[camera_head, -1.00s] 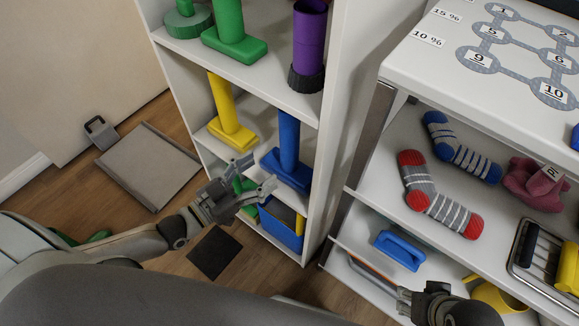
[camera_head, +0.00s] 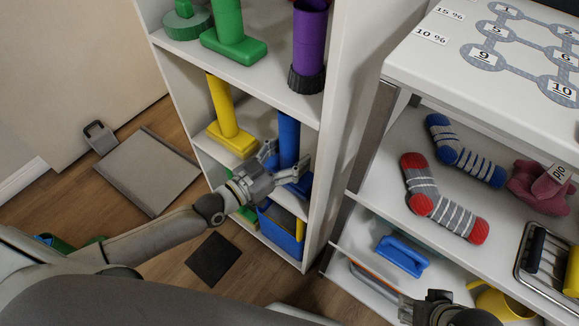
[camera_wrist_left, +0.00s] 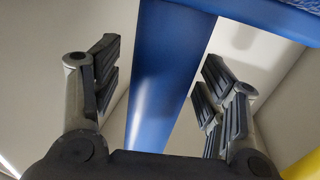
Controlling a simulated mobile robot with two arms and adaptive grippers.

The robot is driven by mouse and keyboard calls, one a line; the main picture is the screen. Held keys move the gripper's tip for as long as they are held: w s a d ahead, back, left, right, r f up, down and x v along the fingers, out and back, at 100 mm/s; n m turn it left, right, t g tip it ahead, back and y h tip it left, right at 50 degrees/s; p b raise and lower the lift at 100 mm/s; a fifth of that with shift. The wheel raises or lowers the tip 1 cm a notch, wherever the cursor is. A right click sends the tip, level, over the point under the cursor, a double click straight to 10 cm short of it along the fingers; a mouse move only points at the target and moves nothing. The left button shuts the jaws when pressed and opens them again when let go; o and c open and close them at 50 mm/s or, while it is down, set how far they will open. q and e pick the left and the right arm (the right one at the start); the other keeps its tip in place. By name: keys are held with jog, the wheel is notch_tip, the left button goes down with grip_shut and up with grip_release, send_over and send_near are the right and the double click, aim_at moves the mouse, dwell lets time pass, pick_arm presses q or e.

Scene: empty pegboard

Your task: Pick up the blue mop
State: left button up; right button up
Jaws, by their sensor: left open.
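The blue mop (camera_head: 289,139) stands upright on the middle shelf of the white shelf unit, its blue foot partly hidden behind my gripper. My left gripper (camera_head: 287,163) is open at the mop's handle, which shows between the fingers. In the left wrist view the blue handle (camera_wrist_left: 165,75) runs between the two open fingers of the left gripper (camera_wrist_left: 160,95), with gaps at both sides. The right gripper (camera_head: 432,304) is at the bottom right of the head view, mostly cut off; its fingers are unclear.
A yellow mop (camera_head: 226,115) stands left of the blue one on the same shelf. Green and purple items stand on the shelf above. The shelf's side wall (camera_head: 338,140) is close on the right. A blue bin (camera_head: 281,232) sits below.

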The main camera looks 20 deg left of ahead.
pick_arm(q)
grip_shut()
dwell(0.3)
